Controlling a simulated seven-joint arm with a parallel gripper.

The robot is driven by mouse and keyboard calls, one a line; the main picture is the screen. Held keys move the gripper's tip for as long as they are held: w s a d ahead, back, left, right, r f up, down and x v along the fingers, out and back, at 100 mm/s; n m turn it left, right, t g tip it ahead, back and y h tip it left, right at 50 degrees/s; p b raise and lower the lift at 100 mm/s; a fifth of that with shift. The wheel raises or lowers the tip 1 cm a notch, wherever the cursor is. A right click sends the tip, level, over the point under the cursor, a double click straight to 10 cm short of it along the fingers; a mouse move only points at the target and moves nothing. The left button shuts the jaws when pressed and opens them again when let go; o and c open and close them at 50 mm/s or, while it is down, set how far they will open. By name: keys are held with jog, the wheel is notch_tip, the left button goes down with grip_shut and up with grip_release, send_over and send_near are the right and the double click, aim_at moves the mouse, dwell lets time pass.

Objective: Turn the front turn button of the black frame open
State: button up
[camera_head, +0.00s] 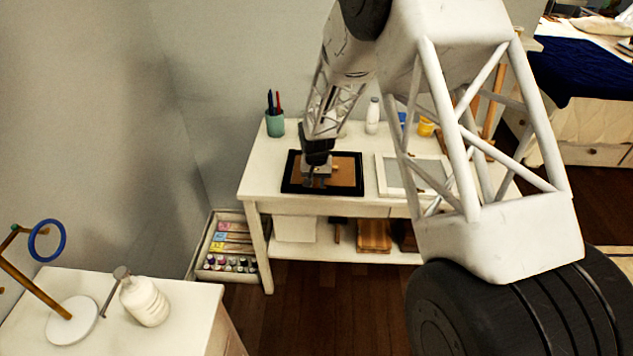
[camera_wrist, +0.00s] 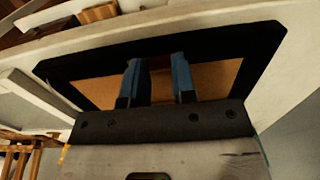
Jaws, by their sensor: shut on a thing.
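The black frame (camera_head: 350,158) lies flat on the white table with its brown backing board (camera_head: 343,174) facing up. It also fills the middle of the wrist view (camera_wrist: 235,42). My gripper (camera_head: 317,183) points down at the frame's front rail, left of its middle in the head view. In the wrist view, the two blue fingers of my gripper (camera_wrist: 157,68) stand at the inner edge of that rail, shut on the front turn button. The button is mostly hidden between the fingertips, so its angle cannot be told.
A grey panel in a white frame (camera_head: 385,182) lies close to the right of the black frame. A green pen cup (camera_head: 275,125) and a white bottle (camera_head: 373,117) stand at the table's back. Bare tabletop (camera_head: 265,177) lies left of the frame.

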jog(key=o, duration=0.9)
jog(key=shift+o, duration=0.2)
jog(key=shift+r, duration=3.95)
